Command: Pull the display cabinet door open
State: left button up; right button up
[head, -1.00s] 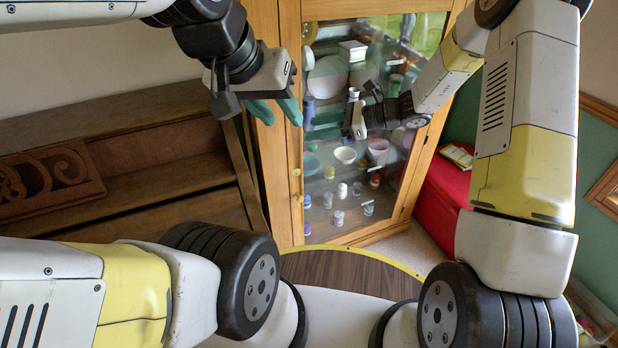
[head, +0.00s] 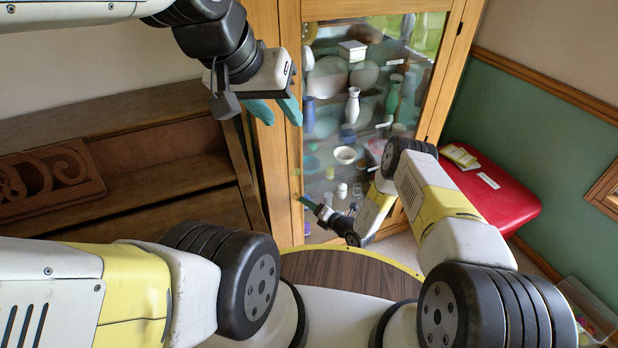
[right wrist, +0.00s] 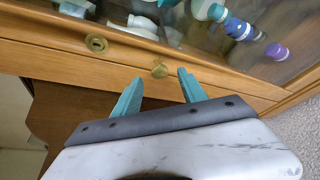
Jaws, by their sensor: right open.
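The display cabinet door (head: 292,140) is a wooden frame with a glass pane, and it looks shut. A small round brass knob (right wrist: 160,70) sits on its wooden edge, with a brass keyhole plate (right wrist: 96,43) to its left in the right wrist view. My right gripper (head: 309,203) is low at the door's left edge. In the right wrist view its teal fingers (right wrist: 160,80) are spread and empty, with the knob just past and between their tips; I cannot tell if they touch it. My left gripper (head: 275,111) is open and empty, higher up before the cabinet's left side.
Vases, bowls and cups (head: 352,105) stand behind the glass. A wooden piano (head: 130,150) is on the left. A red-topped bench (head: 497,195) with a book (head: 460,157) on it stands right of the cabinet. Open floor before the door is narrow.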

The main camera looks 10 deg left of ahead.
jog(key=shift+x, duration=2.75)
grip_shut()
